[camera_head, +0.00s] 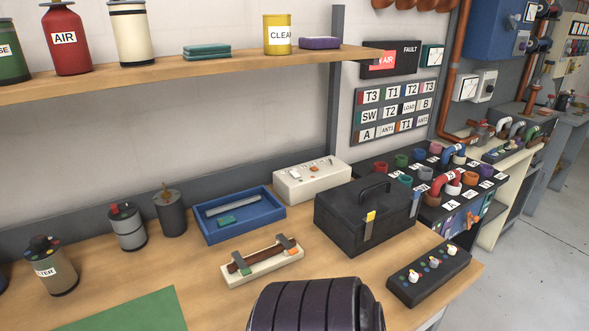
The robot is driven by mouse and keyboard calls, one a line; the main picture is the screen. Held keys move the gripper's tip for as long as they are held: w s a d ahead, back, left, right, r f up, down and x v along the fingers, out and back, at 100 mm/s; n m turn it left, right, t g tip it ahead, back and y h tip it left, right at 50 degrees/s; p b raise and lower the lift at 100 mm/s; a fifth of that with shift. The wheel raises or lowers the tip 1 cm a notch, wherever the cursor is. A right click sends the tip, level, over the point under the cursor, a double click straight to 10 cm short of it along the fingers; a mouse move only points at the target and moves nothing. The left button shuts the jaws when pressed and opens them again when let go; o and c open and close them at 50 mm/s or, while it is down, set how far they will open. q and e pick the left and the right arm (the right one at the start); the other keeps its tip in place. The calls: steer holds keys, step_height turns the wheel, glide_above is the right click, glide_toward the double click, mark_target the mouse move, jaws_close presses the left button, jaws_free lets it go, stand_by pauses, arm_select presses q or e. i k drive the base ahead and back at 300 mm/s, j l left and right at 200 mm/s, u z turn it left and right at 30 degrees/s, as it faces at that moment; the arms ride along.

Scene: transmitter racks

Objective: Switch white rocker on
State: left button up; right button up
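I cannot pick out a white rocker for certain at this size. A white box (296,184) with small sockets and an orange part on its top sits at the back of the wooden bench. A low black panel (428,277) lies at the bench's right front corner. Neither of my grippers is in view.
A black toolbox (363,223) stands between the white box and the panel. A blue tray (238,226), a pale-based holder (262,266) and several canisters are on the bench (195,275). A shelf (190,69) runs above. A black rack (447,205) with coloured connectors stands to the right.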

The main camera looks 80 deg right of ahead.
mark_target(293, 174)
steer(key=z, duration=2.7)
